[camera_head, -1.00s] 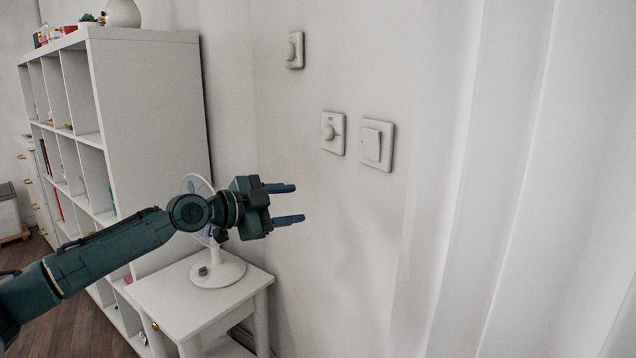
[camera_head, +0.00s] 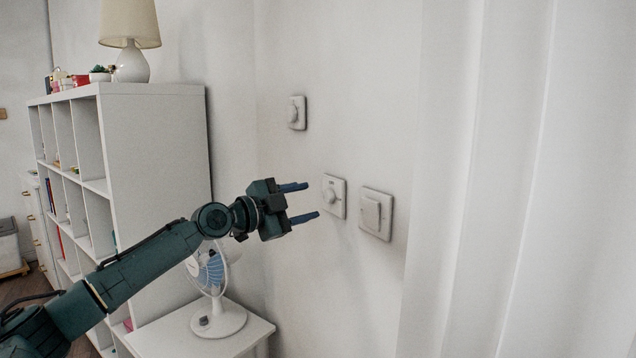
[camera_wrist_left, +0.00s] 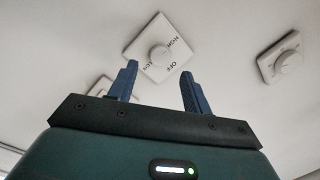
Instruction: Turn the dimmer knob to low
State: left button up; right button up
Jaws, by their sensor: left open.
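A white round knob (camera_head: 329,196) sits on a square white wall plate (camera_head: 337,208) in the head view. In the left wrist view this knob (camera_wrist_left: 160,54) is ahead of my fingers, and its plate (camera_wrist_left: 141,42) reads HIGH, LOW and OFF. Which mark the knob points to is too small to tell. My left gripper (camera_head: 305,202) is open and empty, its fingertips just left of the plate in the head view and apart from the knob. Its fingers also show in the left wrist view (camera_wrist_left: 161,80), one on each side below the knob. My right gripper is out of view.
A second knob plate (camera_head: 297,113) is higher on the wall to the left. A rocker switch (camera_head: 375,214) is close on the right, with a curtain (camera_head: 520,200) beyond. A fan (camera_head: 212,275) on a small table (camera_head: 256,330) and a white shelf (camera_head: 155,170) are left.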

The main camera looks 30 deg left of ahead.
aim_at(326, 197)
pick_arm(q)
jog(key=shift+p+x, duration=0.55)
jog(key=shift+x, duration=1.75)
jog(key=shift+s, duration=0.1)
jog(key=c, duration=1)
jog(key=shift+o, duration=0.2)
